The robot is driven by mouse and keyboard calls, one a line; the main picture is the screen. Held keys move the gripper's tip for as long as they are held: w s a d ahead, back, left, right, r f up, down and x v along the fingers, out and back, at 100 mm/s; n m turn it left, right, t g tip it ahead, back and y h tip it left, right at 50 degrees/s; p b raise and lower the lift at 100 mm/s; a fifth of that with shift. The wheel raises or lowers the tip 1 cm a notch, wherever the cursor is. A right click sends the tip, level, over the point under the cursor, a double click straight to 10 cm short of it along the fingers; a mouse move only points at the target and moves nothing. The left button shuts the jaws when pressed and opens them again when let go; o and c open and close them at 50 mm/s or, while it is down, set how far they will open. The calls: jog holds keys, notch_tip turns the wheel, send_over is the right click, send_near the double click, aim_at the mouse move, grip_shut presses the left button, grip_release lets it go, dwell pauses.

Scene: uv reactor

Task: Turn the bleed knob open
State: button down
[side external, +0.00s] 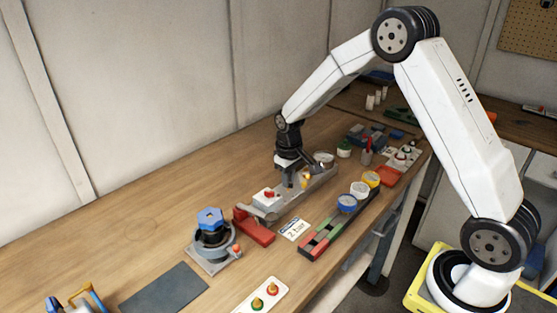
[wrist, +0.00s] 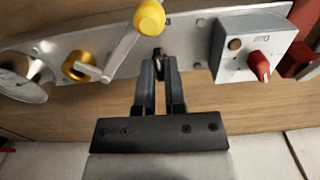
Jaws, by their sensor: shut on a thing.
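My gripper (wrist: 160,66) points at a grey metal panel (wrist: 120,57), its fingers close together around a small dark knob (wrist: 158,53). This looks like the bleed knob; its label and turn mark are hidden or too small to read. In the side external view my gripper (side external: 290,181) is low over the grey panel (side external: 326,177) on the bench, and the dark knob is hidden there by the fingers.
A yellow-tipped lever (wrist: 149,18) stands close above-left of the fingers. A brass valve (wrist: 79,65) and a round gauge (wrist: 22,78) are farther left. A grey box with a red knob (wrist: 260,66) is at right. Bare bench lies behind the panel.

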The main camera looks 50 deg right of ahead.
dwell(0.4)
jog(key=c, duration=0.7)
grip_release()
jog(key=shift+r, duration=0.15)
jog(key=shift+r, duration=3.8)
jog(key=shift+s, duration=0.1)
jog(key=s+a+f+t, duration=0.1)
jog(key=s+a, duration=0.2)
jog(key=s, duration=0.6)
jog(key=s+a+f+t, duration=0.1)
jog(key=s+a, duration=0.3)
jog(key=s, duration=0.5)
jog(key=shift+a+f+t, duration=0.2)
jog(key=shift+a+t, duration=0.05)
jog(key=shift+t, duration=0.05)
